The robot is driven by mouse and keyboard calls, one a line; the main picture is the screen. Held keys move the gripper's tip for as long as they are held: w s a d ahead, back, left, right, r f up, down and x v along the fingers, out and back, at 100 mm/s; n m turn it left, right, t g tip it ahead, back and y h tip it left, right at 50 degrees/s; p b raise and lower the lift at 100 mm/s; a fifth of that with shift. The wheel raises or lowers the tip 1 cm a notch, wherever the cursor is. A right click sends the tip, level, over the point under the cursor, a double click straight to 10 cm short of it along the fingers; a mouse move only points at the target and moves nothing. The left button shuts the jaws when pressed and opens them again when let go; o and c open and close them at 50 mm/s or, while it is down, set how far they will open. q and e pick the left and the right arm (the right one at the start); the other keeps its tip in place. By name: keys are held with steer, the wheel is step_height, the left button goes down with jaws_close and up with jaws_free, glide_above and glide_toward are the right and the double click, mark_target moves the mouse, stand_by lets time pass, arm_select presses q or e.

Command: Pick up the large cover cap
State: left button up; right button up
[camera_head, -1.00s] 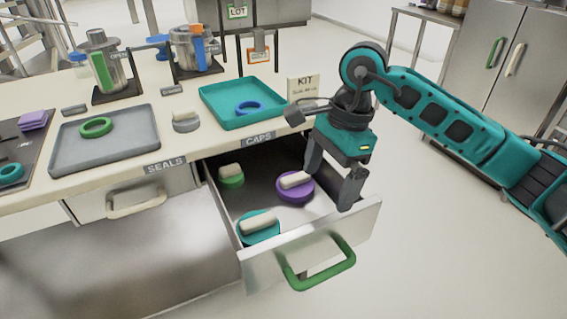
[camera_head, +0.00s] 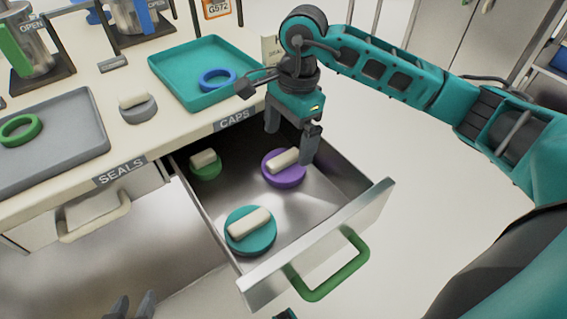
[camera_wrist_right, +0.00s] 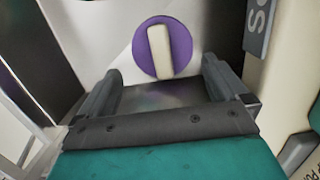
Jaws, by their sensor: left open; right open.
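Three round caps with cream bar handles lie in the open CAPS drawer (camera_head: 325,190). The teal cap (camera_head: 262,245) lies near the drawer front and looks the widest. The purple cap (camera_head: 284,180) lies farther back to the right, and the green cap (camera_head: 205,174) at the back left looks smallest. My right gripper (camera_head: 289,145) is open and empty above the back right of the drawer, close to the purple cap. In the right wrist view the purple cap (camera_wrist_right: 142,50) shows beyond the open fingers (camera_wrist_right: 160,85). My left gripper (camera_head: 132,305) is open at the bottom edge, left of the drawer.
The drawer's front wall with its green handle (camera_head: 330,272) stands out over the floor. On the counter are a teal tray (camera_head: 185,62) with a blue ring, a grey tray (camera_head: 70,150) with a green ring, and a grey cap (camera_head: 138,110). The SEALS drawer (camera_head: 95,212) looks closed.

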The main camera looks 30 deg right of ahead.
mark_target(284, 157)
steer(key=f, duration=0.4)
steer(key=a+f+b, duration=0.1)
steer(key=shift+f, duration=0.4)
steer(key=c, duration=0.8)
